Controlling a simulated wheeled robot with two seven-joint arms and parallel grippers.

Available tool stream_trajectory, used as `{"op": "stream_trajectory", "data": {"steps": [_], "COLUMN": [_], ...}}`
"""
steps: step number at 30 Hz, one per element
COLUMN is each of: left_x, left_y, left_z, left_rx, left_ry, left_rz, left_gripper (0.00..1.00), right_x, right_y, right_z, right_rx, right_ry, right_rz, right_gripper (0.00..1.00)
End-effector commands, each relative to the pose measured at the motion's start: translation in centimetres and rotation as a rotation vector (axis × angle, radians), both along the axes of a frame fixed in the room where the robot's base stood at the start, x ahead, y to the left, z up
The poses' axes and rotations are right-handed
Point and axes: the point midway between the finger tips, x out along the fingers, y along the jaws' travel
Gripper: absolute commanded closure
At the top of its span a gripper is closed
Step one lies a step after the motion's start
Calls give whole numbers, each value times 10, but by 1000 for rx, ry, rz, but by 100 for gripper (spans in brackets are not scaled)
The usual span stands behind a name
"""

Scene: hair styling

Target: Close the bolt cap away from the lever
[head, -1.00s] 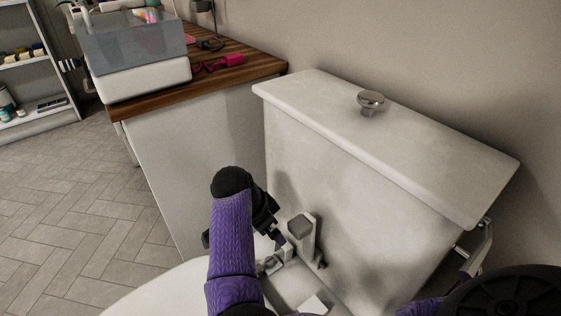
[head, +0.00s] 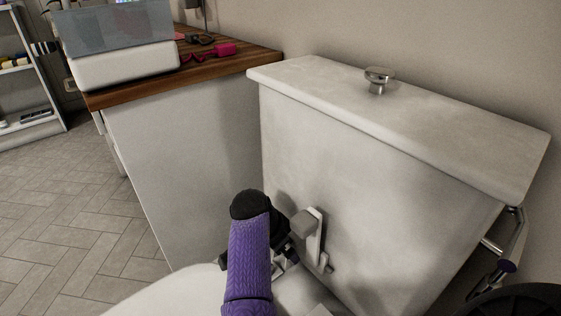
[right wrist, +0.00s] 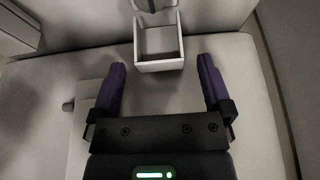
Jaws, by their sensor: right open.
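One purple-sleeved arm of mine reaches in from the bottom middle of the head view; I take it as my right arm. Its dark right gripper (head: 287,245) is beside a small white bolt cap (head: 316,243) at the foot of the tank, with a raised plate and a grey block. In the right wrist view, the right gripper (right wrist: 162,66) is open and empty, its purple fingers spread. A white box-like bolt cap (right wrist: 160,66) with a raised flap lies just beyond the fingertips. A silver lever-like fitting (head: 514,240) is at the tank's right side. My left gripper is not seen.
The white tank (head: 350,170) rises behind the cap, with a metal knob (head: 379,76) on its lid. A wooden-topped cabinet (head: 185,150) stands at left, carrying a clear-and-white bin (head: 120,55) and pink items (head: 225,48). The tiled floor (head: 70,220) is clear at left.

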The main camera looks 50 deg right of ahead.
Motion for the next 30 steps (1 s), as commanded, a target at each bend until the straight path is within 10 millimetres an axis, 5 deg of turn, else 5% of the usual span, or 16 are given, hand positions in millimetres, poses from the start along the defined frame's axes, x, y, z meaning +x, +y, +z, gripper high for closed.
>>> {"op": "stream_trajectory", "data": {"steps": [2,14,20,30], "left_x": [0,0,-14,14], "left_y": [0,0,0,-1], "left_z": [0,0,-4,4], "left_rx": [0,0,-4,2], "left_ry": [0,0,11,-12], "left_rz": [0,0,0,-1], "left_gripper": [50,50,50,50], "right_x": [0,0,1,3], "right_y": [0,0,14,25], "right_z": [0,0,0,-2], "right_rx": [0,0,-176,-373], "right_ry": [0,0,28,42], "right_rz": [0,1,9,1], "right_gripper": [11,94,95,94]}}
